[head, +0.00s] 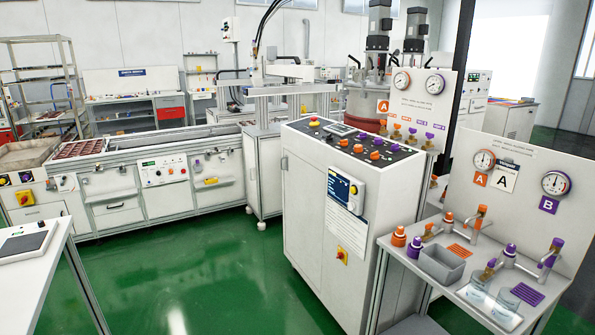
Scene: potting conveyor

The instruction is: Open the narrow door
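A white control cabinet (305,215) stands at the middle right with a sloped black button panel on top. Its front has a tall, narrow door panel (300,190) on the left side, with a small handle (284,163) near the upper left edge. This panel looks shut and flush with the front. I cannot tell for certain that it is the narrow door. Neither of my grippers shows in the head view.
Open green floor (200,275) lies in front of the cabinet. A white table (35,275) stands at the near left. A bench (420,262) with taps, bottles and a grey bin adjoins on the right. A conveyor line (150,185) runs behind at the left.

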